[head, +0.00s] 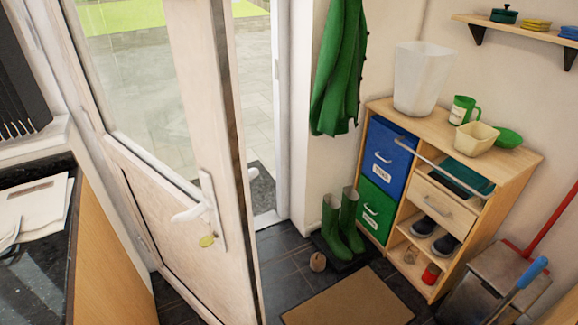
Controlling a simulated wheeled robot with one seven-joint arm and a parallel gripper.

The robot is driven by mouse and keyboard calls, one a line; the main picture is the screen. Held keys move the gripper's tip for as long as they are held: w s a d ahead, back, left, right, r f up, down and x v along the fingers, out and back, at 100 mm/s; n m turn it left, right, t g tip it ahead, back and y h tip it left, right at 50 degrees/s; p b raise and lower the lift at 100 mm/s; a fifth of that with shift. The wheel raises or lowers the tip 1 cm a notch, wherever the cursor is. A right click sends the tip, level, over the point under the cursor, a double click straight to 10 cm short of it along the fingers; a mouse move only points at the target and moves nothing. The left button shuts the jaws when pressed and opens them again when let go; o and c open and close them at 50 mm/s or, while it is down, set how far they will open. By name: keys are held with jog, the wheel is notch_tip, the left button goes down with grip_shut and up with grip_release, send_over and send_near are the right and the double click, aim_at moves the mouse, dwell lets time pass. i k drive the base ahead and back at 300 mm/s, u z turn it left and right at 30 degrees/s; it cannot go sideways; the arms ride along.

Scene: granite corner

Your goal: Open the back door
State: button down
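The back door (185,235) is white, with a large glass pane in its upper part and a solid panel below. It stands open, swung into the room, with its free edge toward me. A gap between that edge and the white door frame (282,110) shows grey paving outside. The white lever handle (195,210) is on the door's near face, with a yellowish key or tag (207,241) just below it. Part of another handle shows past the door's edge on the far side. My gripper is not in view.
A wooden cabinet (510,160) with bins and shoes stands right of the doorway. A dark counter (45,265) is at left; a dustpan (500,280) at right.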

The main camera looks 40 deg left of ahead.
aim_at(222, 281)
jog(key=u, duration=0.75)
jog(key=i, duration=0.85)
jog(key=u, duration=1.4)
jog(key=i, duration=0.3)
jog(key=u, duration=0.25)
